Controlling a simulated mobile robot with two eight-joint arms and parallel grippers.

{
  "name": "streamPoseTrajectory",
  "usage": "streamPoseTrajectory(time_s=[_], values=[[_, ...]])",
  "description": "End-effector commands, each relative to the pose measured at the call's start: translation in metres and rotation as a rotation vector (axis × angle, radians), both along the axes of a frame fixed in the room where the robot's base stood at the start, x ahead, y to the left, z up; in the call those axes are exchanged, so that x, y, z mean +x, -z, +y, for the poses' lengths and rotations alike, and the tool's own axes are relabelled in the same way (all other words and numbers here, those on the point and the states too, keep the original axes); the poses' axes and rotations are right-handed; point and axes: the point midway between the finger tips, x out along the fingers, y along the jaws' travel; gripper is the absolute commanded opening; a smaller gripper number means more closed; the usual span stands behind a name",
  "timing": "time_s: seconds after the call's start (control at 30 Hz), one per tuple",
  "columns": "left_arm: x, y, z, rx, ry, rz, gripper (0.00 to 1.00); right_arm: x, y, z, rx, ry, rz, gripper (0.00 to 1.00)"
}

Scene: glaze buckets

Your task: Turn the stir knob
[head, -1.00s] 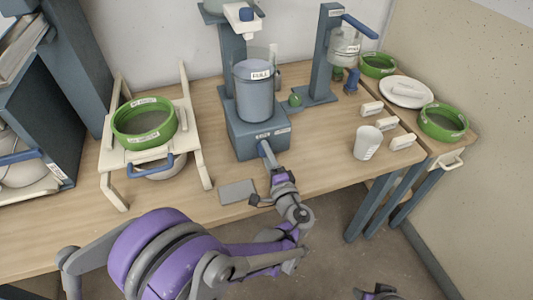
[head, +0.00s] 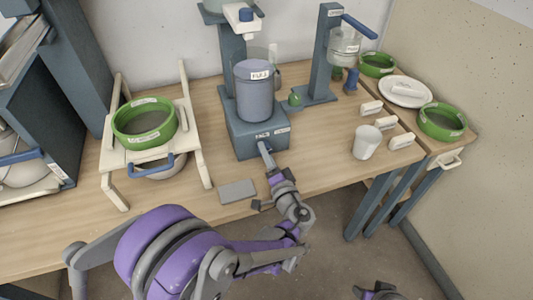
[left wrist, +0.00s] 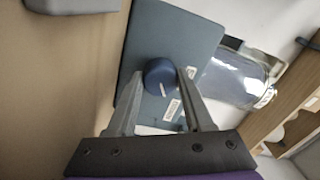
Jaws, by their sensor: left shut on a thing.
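The stir knob (left wrist: 160,76) is a small dark blue round knob with a white mark, on the front of the blue-grey mixer base (head: 245,142). My left gripper (head: 265,149) reaches the front of this base from below. In the left wrist view my left gripper (left wrist: 160,84) has one finger on each side of the knob and is shut on it. In the head view the fingers hide the knob. A blue-grey bucket (head: 255,97) with a white label stands upright on the base. Part of my right arm's end (head: 378,291) shows at the bottom edge; its jaws are unclear.
A grey flat block (head: 237,191) lies near the table's front edge, left of my left gripper. A green-rimmed sieve (head: 145,142) rests on a cream stand at left. A white cup (head: 367,143) and several small labelled blocks stand at right.

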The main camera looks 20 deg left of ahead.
Motion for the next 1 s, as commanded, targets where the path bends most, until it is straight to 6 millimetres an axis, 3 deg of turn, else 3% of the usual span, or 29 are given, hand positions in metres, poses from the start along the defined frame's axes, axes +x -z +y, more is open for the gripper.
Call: streamPoseTrajectory(time_s=[0.17,0.2,0.37,0.73,1.0], values=[[0.000,0.001,0.000,-0.002,0.001,0.001,0.00,0.000,0.000,0.000,0.000,0.000,0.000,0.50],[0.000,0.001,0.000,-0.001,0.001,0.002,0.53,0.000,0.000,0.000,0.000,0.000,0.000,0.50],[0.000,0.001,0.000,-0.001,0.000,0.001,0.81,0.000,0.000,0.000,0.000,0.000,0.000,0.50],[-0.004,0.000,-0.004,0.001,0.001,0.001,0.81,0.000,0.000,0.000,0.000,0.000,0.000,0.50],[-0.044,0.001,-0.032,0.000,0.006,0.001,0.81,0.000,-0.002,0.000,0.000,0.000,-0.001,0.50]])
